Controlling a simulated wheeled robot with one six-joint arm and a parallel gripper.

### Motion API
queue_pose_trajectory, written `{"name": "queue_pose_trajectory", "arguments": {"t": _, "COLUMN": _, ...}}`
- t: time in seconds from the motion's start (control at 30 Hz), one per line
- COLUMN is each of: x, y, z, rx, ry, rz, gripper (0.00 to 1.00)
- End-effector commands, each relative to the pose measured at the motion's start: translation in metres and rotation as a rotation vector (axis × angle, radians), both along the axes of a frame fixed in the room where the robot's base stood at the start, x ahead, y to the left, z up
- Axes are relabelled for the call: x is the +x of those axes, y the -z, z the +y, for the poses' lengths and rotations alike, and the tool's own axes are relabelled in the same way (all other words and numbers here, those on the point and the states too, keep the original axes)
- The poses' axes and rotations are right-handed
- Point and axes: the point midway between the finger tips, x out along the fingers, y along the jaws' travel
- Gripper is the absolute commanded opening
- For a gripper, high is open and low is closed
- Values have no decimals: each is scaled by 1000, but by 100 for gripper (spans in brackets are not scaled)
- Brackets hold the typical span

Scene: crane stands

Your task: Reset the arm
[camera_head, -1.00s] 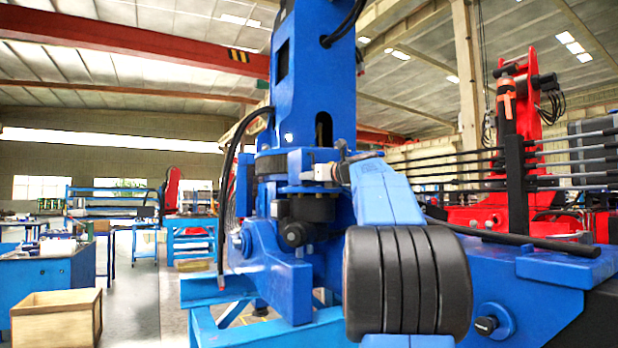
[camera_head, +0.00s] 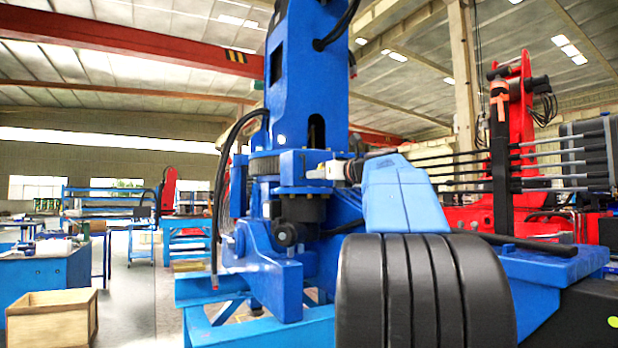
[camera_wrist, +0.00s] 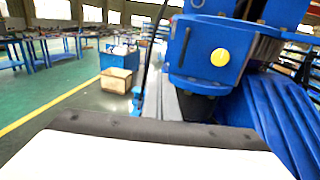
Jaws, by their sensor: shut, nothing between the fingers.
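My arm rises at the front right of the head view, with a large black ribbed joint and a light blue link above it. My gripper (camera_head: 322,172) shows small and pale at the arm's far end, in front of the blue crane column (camera_head: 305,100). It is shut with nothing seen in it. I cannot tell whether it touches the crane. In the wrist view, a white part with a black edge fills the bottom, and the fingertips are not clear. A blue crane part with a yellow disc (camera_wrist: 220,57) is close ahead.
An open wooden box (camera_head: 52,318) stands on the floor at left beside a blue workbench (camera_head: 45,275); the box also shows in the wrist view (camera_wrist: 117,80). A red crane (camera_head: 512,150) stands behind at right. Clear floor runs between the left benches and the blue stand.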

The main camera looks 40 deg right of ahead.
Motion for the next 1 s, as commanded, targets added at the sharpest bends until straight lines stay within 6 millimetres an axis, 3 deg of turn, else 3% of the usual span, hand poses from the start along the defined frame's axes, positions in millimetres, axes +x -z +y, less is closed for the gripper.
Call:
{"name": "queue_pose_trajectory", "arguments": {"t": 0.2, "x": -18, "y": 0, "z": 4, "rx": 0, "ry": 1, "rz": 0, "gripper": 0}}
{"name": "queue_pose_trajectory", "arguments": {"t": 0.57, "x": -18, "y": 6, "z": 12, "rx": -21, "ry": -8, "rz": 15, "gripper": 0}}
{"name": "queue_pose_trajectory", "arguments": {"t": 0.67, "x": -12, "y": 25, "z": 36, "rx": -97, "ry": -36, "rz": 61, "gripper": 0}}
{"name": "queue_pose_trajectory", "arguments": {"t": 0.77, "x": -7, "y": 59, "z": 76, "rx": -233, "ry": -90, "rz": 138, "gripper": 0}}
{"name": "queue_pose_trajectory", "arguments": {"t": 1.0, "x": -15, "y": 161, "z": 179, "rx": -657, "ry": -290, "rz": 323, "gripper": 0}}
